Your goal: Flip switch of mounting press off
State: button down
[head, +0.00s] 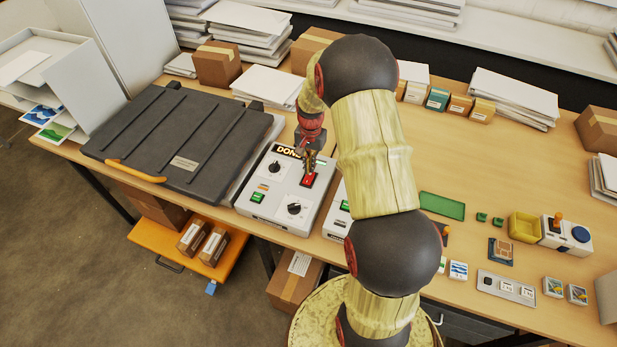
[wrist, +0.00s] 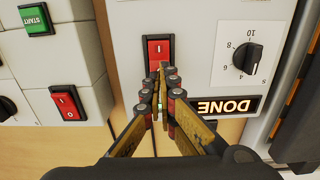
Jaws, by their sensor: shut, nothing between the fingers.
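The black press (head: 180,140) has a closed ribbed lid and an orange handle. Beside it stands a light grey control panel (head: 262,212) with two black dials, a green button and a lit DONE display (head: 290,152). Its red rocker switch (head: 308,181) sits near the panel's right edge; the wrist view shows the switch (wrist: 158,50) in a black frame, with a "I" mark. My gripper (head: 310,167) is shut and empty, fingertips (wrist: 161,70) at the switch's near edge in the wrist view. The fingertips cover its lower part. I cannot tell whether they touch it.
A neighbouring white unit, in the wrist view, has a green START button (wrist: 36,18) and another red rocker switch (wrist: 68,103). My arm hides much of it in the head view. Small cartons (head: 437,99) and paper stacks (head: 512,98) line the table's back.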

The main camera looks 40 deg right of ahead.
aim_at(310, 174)
jog(key=shift+s+f+b, duration=0.1)
jog(key=shift+f+b, duration=0.6)
jog(key=shift+f, duration=0.55)
dwell(1.1)
jog(key=shift+r+p, duration=2)
jog(key=shift+r, duration=1.6)
